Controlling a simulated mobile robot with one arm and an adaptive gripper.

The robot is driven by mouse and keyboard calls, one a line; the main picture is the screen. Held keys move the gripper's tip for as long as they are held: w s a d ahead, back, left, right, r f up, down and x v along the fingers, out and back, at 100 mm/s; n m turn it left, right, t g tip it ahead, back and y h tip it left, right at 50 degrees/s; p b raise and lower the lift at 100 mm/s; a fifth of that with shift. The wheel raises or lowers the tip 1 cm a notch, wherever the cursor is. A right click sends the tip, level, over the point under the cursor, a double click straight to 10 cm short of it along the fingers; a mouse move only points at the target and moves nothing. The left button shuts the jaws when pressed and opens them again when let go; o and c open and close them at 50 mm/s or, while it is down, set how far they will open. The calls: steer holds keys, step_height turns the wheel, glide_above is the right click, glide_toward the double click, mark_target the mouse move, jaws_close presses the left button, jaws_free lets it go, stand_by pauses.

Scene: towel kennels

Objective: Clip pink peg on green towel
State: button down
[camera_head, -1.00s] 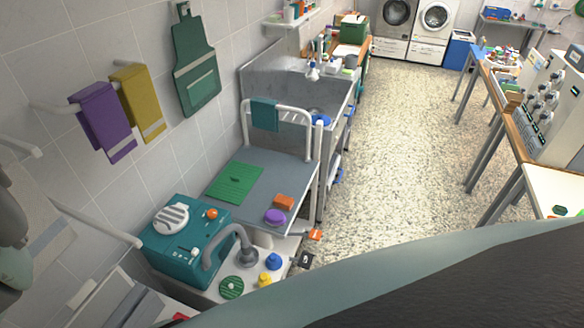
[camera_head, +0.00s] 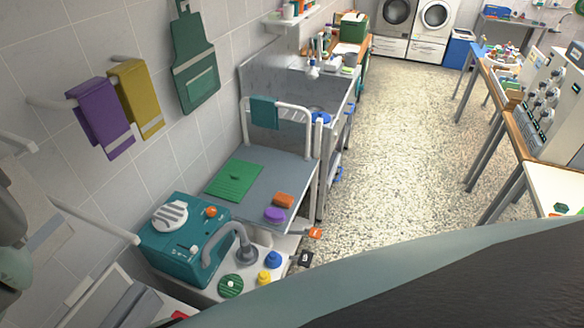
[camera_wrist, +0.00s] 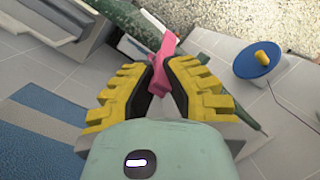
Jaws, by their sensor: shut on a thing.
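My gripper (camera_wrist: 163,82) shows in the wrist view with its yellow ridged fingers closed on a pink peg (camera_wrist: 165,52). The peg sticks out beyond the fingertips. A dark green strip (camera_wrist: 122,18) lies behind the peg in that view; I cannot tell whether it is a towel. In the head view a teal-green towel (camera_head: 264,112) hangs over the white rail at the back of the grey table. My gripper and the peg are not visible in the head view, so their distance from this towel cannot be told.
Purple (camera_head: 102,122) and yellow (camera_head: 137,98) towels and a green apron (camera_head: 194,60) hang on the left wall. The grey table (camera_head: 262,172) bears a green mat (camera_head: 234,181). A teal machine (camera_head: 178,247) stands nearer. A blue disc (camera_wrist: 252,62) shows in the wrist view. The speckled floor is open.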

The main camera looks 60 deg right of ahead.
steer(key=shift+f+b, duration=0.65)
steer(key=shift+b, duration=0.05)
stand_by(0.5)
steer(key=shift+f+b, duration=0.35)
steer(key=shift+c, duration=2.3)
jaws_free()
steer(key=shift+r, duration=0.1)
steer(key=shift+s+d+r+p+v, duration=0.1)
steer(key=shift+s+p+v, duration=0.2)
steer(key=shift+p+v, duration=0.85)
steer(key=shift+s+d+r+p+v, duration=0.1)
steer(key=shift+s+p+v, duration=0.15)
steer(key=shift+p+v, duration=0.9)
steer(key=shift+s+d+r+p+v, duration=0.25)
steer(key=shift+p+v, duration=0.5)
steer(key=shift+v, duration=0.8)
steer(key=shift+f, duration=0.3)
steer(key=shift+s, duration=0.1)
